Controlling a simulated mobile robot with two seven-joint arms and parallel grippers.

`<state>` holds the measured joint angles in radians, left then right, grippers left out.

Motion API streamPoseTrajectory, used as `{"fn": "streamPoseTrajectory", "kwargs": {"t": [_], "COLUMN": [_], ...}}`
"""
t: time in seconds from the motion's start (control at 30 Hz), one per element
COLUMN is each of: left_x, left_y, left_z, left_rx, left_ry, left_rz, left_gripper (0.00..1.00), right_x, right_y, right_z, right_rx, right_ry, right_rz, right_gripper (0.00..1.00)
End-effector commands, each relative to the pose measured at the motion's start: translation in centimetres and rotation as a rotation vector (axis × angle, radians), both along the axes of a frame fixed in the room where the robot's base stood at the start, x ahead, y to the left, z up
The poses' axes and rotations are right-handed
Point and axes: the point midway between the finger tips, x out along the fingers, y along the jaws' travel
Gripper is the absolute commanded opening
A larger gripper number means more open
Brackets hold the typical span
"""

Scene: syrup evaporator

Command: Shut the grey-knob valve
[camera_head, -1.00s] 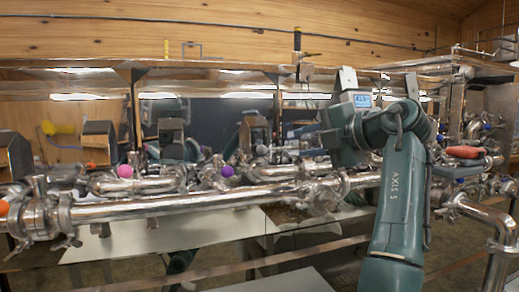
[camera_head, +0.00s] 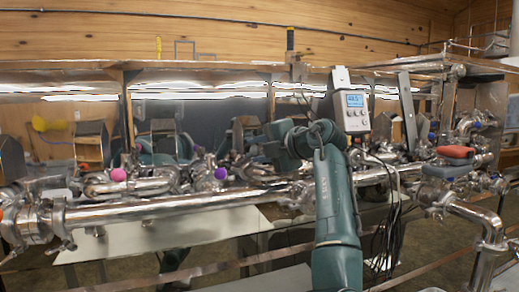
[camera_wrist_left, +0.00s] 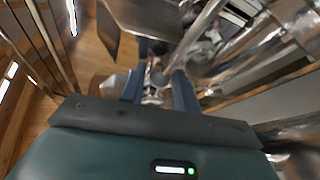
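I cannot pick out a grey knob for certain among the crowded steel pipes and valves. Coloured knobs show in the head view: a pink knob (camera_head: 118,174), a purple knob (camera_head: 220,173) and an orange one at the far left edge. My left gripper (camera_wrist_left: 158,88) is open in the left wrist view, its two blue fingers apart. Shiny steel fittings lie beyond and between the fingertips; I cannot tell whether they touch. In the head view my teal left arm rises at centre and its wrist bends left over the pipework; the fingertips are not clear. My right gripper is not in view.
A long steel pipe (camera_head: 160,208) runs across the front. A grey meter with a lit display (camera_head: 355,112) stands behind my arm, with cables hanging below. Red (camera_head: 455,152) and grey-blue (camera_head: 446,172) pieces sit at right, near a bent pipe (camera_head: 478,217).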

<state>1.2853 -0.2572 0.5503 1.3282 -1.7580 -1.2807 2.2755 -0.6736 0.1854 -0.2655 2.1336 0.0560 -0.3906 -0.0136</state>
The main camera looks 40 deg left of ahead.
Motion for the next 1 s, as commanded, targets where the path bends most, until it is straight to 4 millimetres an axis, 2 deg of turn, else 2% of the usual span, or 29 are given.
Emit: {"fn": "streamPoseTrajectory", "kwargs": {"t": [0.13,0.5,1.0], "left_x": [0.0,0.0,-0.02], "left_y": [-0.01,-0.04,0.02], "left_z": [-0.03,-0.02,0.1], "left_rx": [0.0,-0.001,-0.001], "left_ry": [0.0,0.0,0.002], "left_rz": [0.0,0.0,0.027], "left_gripper": [0.31,0.01,0.0], "right_x": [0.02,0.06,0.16], "right_y": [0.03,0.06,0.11], "right_z": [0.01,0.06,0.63], "right_rx": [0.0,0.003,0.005], "right_ry": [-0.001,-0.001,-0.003], "right_rz": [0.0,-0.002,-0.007], "right_gripper": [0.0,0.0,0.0]}}
